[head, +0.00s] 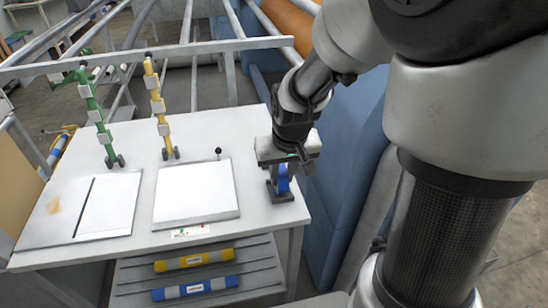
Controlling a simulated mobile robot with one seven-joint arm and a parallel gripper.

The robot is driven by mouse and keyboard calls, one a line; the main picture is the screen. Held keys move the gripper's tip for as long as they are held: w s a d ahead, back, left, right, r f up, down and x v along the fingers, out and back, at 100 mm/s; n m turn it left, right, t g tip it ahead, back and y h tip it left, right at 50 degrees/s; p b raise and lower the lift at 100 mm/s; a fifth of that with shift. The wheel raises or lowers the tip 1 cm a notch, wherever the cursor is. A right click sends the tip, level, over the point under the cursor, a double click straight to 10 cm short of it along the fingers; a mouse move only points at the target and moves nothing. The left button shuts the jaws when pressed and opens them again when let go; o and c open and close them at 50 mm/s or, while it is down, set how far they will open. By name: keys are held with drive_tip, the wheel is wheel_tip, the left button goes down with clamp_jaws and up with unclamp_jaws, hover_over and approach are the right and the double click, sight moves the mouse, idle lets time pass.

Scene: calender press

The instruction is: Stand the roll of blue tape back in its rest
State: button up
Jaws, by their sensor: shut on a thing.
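My gripper (283,170) points down at the right end of the white table (140,176) and is shut on the roll of blue tape (283,180). The roll is upright, edge-on to the view, and partly hidden by the gripper. A small dark rest (281,196) stands on the table directly below the roll. The roll's lower edge is at the rest in the picture; whether it touches or sits slightly above it I cannot tell.
Two pale plates (196,191) lie left of the rest. A green (96,115) and a yellow (159,110) jointed stand rise at the back. Yellow and blue rolls (195,287) lie on a lower shelf. A blue padded block (345,160) stands close on the right.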

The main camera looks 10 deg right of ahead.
drive_tip(key=shift+f, duration=0.15)
drive_tip(key=o, duration=1)
drive_tip(key=p+v, duration=0.2)
drive_tip(key=v, duration=1.5)
drive_tip(key=shift+r, duration=0.2)
drive_tip(key=shift+s, duration=0.1)
drive_tip(key=s+r+t+p, duration=0.2)
drive_tip(key=s+r+p, duration=0.4)
drive_tip(key=s, duration=0.5)
drive_tip(key=shift+s+r, duration=0.3)
drive_tip(key=shift+r, duration=0.2)
